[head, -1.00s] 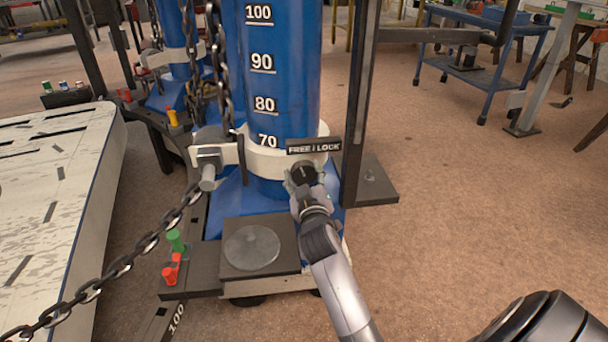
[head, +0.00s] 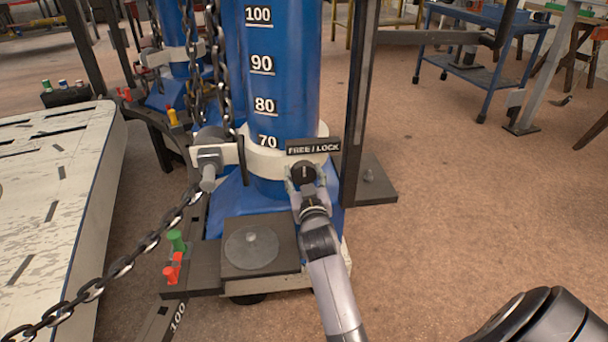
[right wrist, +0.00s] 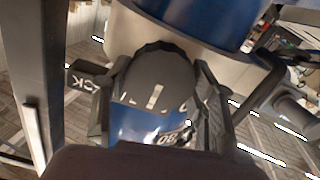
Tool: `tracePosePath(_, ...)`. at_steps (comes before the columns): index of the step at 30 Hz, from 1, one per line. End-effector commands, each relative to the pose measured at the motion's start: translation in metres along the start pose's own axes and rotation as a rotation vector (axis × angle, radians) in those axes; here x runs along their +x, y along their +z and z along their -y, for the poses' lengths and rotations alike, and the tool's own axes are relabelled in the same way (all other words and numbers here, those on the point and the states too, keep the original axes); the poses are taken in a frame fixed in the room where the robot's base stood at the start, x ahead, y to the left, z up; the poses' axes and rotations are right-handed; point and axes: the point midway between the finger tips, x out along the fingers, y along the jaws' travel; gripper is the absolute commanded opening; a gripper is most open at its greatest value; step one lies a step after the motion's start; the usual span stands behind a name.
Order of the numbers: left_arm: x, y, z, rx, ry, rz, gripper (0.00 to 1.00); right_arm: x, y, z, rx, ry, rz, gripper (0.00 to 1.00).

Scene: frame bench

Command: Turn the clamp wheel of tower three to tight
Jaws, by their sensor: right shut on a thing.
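The clamp wheel (head: 303,173) is a dark round knob on the white collar (head: 262,160) of the nearest blue tower (head: 285,60). It sits just below a black plate marked FREE / LOCK (head: 314,146). In the right wrist view the wheel (right wrist: 150,80) shows large between the fingers, with a pale mark on its face. My right gripper (head: 305,187) reaches it from the front and is shut on it, one finger on each side (right wrist: 160,112). No tower number is readable. My left gripper is not in view.
A hanging chain (head: 125,265) runs at the left beside a pale slab (head: 55,190). A dark upright post (head: 358,100) stands just right of the tower. A black plate with a round disc (head: 252,248) lies below the wheel. The floor at right is open, with a blue cart (head: 480,70) behind.

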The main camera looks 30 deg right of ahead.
Motion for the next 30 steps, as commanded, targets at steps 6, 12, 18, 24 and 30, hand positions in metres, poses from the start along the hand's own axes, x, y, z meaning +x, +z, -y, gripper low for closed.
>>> tracePosePath(6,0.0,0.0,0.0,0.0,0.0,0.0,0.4,0.0,0.001,0.0,-0.002,0.001,0.003,0.57)
tracePosePath(12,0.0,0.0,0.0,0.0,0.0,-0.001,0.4,0.0,0.001,0.0,-0.002,0.0,0.001,0.71)
tracePosePath(18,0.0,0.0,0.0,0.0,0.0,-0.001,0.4,0.0,0.0,0.0,-0.002,0.0,0.0,0.73)
tracePosePath(24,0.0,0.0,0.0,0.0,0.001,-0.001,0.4,0.0,-0.005,-0.001,-0.002,0.001,-0.002,0.73)
tracePosePath(30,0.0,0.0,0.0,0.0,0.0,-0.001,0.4,0.001,-0.038,-0.006,-0.002,0.001,-0.006,0.73)
